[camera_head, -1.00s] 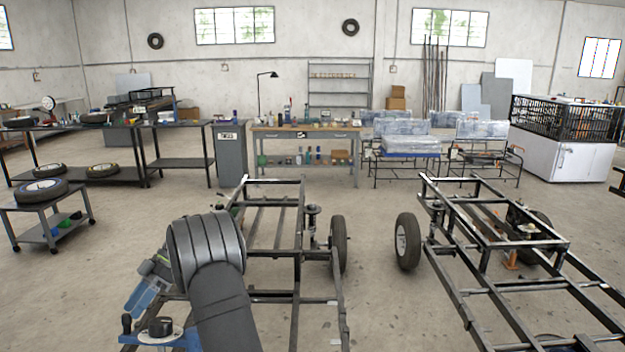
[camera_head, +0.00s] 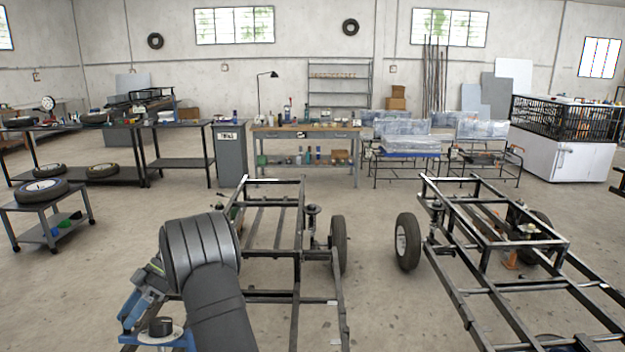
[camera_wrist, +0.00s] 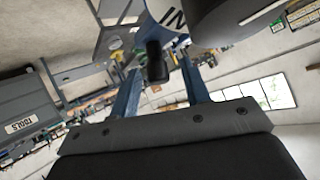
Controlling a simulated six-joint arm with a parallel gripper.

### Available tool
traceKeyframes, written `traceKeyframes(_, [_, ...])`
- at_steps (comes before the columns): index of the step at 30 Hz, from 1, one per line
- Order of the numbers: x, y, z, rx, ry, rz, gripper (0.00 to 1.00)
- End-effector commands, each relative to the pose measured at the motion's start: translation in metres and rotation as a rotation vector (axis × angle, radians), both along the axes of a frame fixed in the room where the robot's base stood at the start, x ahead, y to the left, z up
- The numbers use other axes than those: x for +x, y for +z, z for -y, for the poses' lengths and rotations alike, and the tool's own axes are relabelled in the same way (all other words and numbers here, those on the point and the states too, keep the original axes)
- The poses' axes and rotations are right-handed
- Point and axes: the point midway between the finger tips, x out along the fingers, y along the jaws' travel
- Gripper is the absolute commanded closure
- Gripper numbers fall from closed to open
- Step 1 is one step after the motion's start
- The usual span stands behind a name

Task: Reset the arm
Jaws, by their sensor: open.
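My gripper (camera_wrist: 158,72) is open in the wrist view, its two blue fingers spread apart. A black knob-like part (camera_wrist: 154,62) shows between the fingers in that view. I cannot tell whether it is between them or beyond them. In the head view my gripper (camera_head: 132,310) is at lower left, left of my dark arm link. It is beside a round black knob (camera_head: 160,326) on a white disc and blue bracket. My arm hides part of the left vehicle frame (camera_head: 270,297).
The left frame has a wheel (camera_head: 338,246) on its right side. A second frame (camera_head: 487,292) with a wheel (camera_head: 408,242) stands at right. A workbench (camera_head: 305,132), a grey tool cabinet (camera_head: 230,153) and a tyre cart (camera_head: 48,215) stand behind. Open floor lies between them.

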Motion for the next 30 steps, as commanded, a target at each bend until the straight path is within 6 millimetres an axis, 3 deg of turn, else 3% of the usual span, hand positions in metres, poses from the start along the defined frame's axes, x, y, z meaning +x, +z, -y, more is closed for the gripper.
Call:
traceKeyframes(3, [-0.017, -0.012, -0.01, -0.001, 0.002, -0.001, 0.57])
traceKeyframes(7, [0.002, -0.017, -0.007, -0.038, -0.096, 0.001, 0.57])
traceKeyframes(16, [0.007, -0.019, -0.007, -0.052, -0.128, 0.0, 0.57])
traceKeyframes(17, [0.007, -0.019, -0.007, -0.053, -0.127, 0.001, 0.54])
traceKeyframes(25, [0.007, -0.018, -0.007, -0.053, -0.127, 0.002, 0.01])
traceKeyframes(30, [0.011, 0.0, 0.005, -0.095, -0.156, 0.035, 0.0])
